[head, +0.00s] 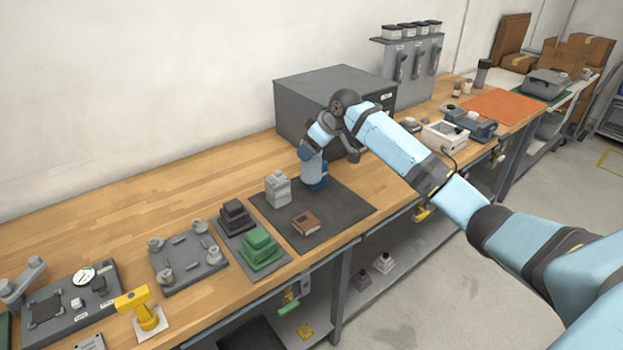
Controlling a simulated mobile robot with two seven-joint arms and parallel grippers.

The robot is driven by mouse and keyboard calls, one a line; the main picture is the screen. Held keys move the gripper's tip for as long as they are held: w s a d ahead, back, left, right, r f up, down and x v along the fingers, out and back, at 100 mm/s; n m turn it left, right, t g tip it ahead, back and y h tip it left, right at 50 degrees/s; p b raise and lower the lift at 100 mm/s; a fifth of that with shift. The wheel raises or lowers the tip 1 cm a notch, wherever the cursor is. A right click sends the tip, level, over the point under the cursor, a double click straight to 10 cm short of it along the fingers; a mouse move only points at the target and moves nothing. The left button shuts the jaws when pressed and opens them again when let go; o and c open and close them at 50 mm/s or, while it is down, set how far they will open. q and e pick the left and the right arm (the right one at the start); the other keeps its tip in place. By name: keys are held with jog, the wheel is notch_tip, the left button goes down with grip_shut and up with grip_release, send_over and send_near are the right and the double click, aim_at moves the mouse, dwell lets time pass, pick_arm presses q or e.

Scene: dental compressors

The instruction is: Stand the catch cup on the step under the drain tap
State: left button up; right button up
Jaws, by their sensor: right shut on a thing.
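My right arm comes in from the right and bends down over the dark mat (345,207). My right gripper (313,180) is at its end, low over the mat's back part, in front of the grey cabinet. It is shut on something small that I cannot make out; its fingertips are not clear. I cannot pick out the catch cup, the step or the drain tap for certain. A light grey block-shaped unit (278,188) stands on the mat, left of the gripper. A brown-red block (305,223) lies nearer the front edge. My left gripper is not in view.
Left of the mat are a green stepped block (260,250), a dark stepped block (236,216), a grey plate with posts (188,264) and a yellow stand (143,308). The large grey cabinet (325,95) stands behind. Bare wood is free at the back left.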

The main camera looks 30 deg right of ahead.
aim_at(312, 176)
notch_tip(312, 176, down, 9)
jog(key=shift+f, duration=0.15)
dwell(0.4)
jog(key=shift+f, duration=0.1)
jog(key=o, duration=1.1)
jog(key=shift+o, duration=0.2)
